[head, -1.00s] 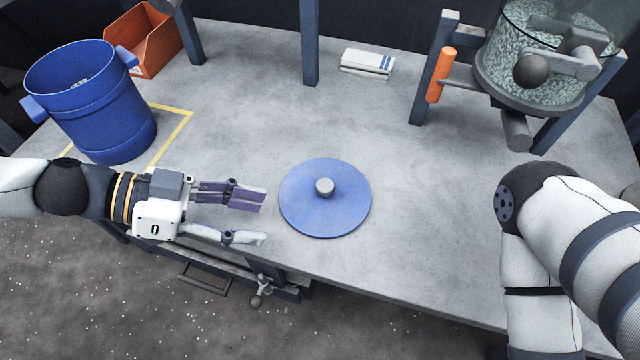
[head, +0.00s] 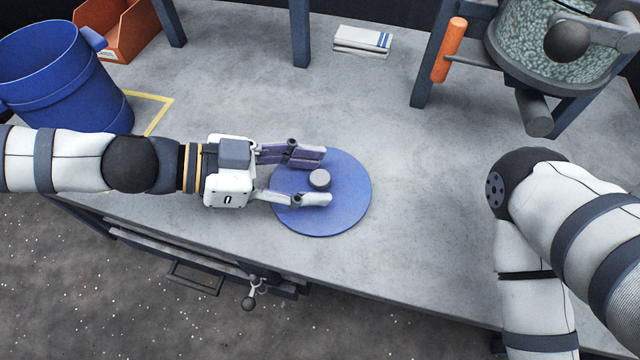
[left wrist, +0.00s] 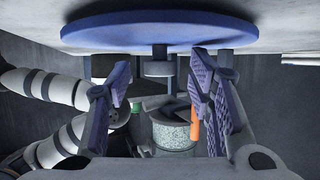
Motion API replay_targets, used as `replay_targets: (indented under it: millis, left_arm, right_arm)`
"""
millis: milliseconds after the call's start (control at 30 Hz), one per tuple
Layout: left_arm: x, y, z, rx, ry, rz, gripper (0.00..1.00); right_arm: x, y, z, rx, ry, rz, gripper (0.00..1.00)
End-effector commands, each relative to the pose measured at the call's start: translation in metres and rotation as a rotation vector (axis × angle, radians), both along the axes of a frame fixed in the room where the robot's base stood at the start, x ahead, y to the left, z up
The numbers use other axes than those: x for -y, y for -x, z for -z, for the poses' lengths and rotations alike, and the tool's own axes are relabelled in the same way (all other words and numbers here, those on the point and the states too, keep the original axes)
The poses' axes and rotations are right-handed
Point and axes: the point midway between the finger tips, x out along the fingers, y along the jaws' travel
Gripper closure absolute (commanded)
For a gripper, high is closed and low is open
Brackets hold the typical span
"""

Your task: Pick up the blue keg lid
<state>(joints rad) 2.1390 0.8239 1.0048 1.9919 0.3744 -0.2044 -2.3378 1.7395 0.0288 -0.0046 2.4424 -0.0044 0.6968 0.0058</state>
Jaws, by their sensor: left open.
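The blue keg lid (head: 345,205) is a flat round disc lying on the grey table, with a short grey knob (head: 320,178) at its centre. My left gripper (head: 320,178) is open over the lid, with its two fingers on either side of the knob. In the left wrist view the lid (left wrist: 160,27) spans the top, and its knob (left wrist: 158,66) hangs between the open fingers (left wrist: 158,85). I cannot tell whether the fingers touch the knob. The right arm shows at the right, but its gripper is out of view.
The blue keg (head: 60,85) stands at the left by yellow tape (head: 155,115). An orange bin (head: 125,30) is behind it. The screen machine with an orange handle (head: 449,50) stands at the back right.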

Motion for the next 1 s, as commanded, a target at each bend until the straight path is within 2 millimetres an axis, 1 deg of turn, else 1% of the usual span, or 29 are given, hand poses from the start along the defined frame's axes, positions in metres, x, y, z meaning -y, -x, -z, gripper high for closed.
replay_targets:
  millis: [133, 167, 200, 267, 300, 333, 367, 633, 767, 867, 967, 1000]
  left_arm:
    - [0.0, 0.0, -0.001, 0.0, 0.0, 0.0, 0.52]
    - [0.0, 0.0, -0.001, 0.0, 0.0, 0.0, 0.57]
    - [0.0, 0.0, -0.001, 0.0, 0.0, 0.0, 0.66]
    - [0.0, 0.0, -0.001, 0.0, 0.0, 0.0, 0.8]
    - [0.0, 0.0, -0.001, 0.0, 0.0, 0.0, 0.89]
    - [-0.001, 0.0, -0.001, 0.0, 0.0, 0.0, 0.95]
    - [-0.001, 0.0, -0.001, 0.0, 0.0, 0.0, 1.0]
    - [-0.001, 0.0, -0.001, 0.0, 0.0, 0.0, 1.0]
    - [0.0, 0.0, -0.01, 0.001, 0.001, 0.0, 1.0]
    - [-0.001, 0.0, -0.03, 0.007, 0.0, 0.002, 1.0]
    - [0.0, -0.001, -0.065, 0.012, 0.001, 0.003, 1.0]
    - [-0.001, -0.001, -0.081, 0.013, 0.0, 0.002, 1.0]
  right_arm:
    - [0.0, 0.0, 0.0, 0.001, 0.0, 0.0, 0.62]
    - [0.0, 0.0, 0.0, 0.001, 0.0, 0.0, 0.62]
    - [0.0, 0.0, 0.0, 0.001, 0.0, 0.0, 0.62]
    - [0.0, 0.0, 0.0, 0.001, 0.0, 0.0, 0.62]
    - [0.0, 0.0, 0.0, 0.001, 0.0, 0.0, 0.62]
    - [0.0, 0.0, 0.0, 0.001, 0.0, 0.0, 0.62]
    - [0.0, 0.0, 0.0, 0.001, 0.0, 0.0, 0.62]
    - [0.0, 0.0, 0.0, 0.001, 0.0, 0.0, 0.62]
    - [0.0, -0.001, -0.003, 0.004, 0.0, 0.0, 0.62]
    - [0.0, -0.003, -0.008, 0.01, 0.0, 0.0, 0.62]
    - [0.0, -0.005, -0.016, 0.02, 0.0, 0.0, 0.62]
    - [0.0, -0.007, -0.019, 0.025, 0.0, 0.0, 0.62]
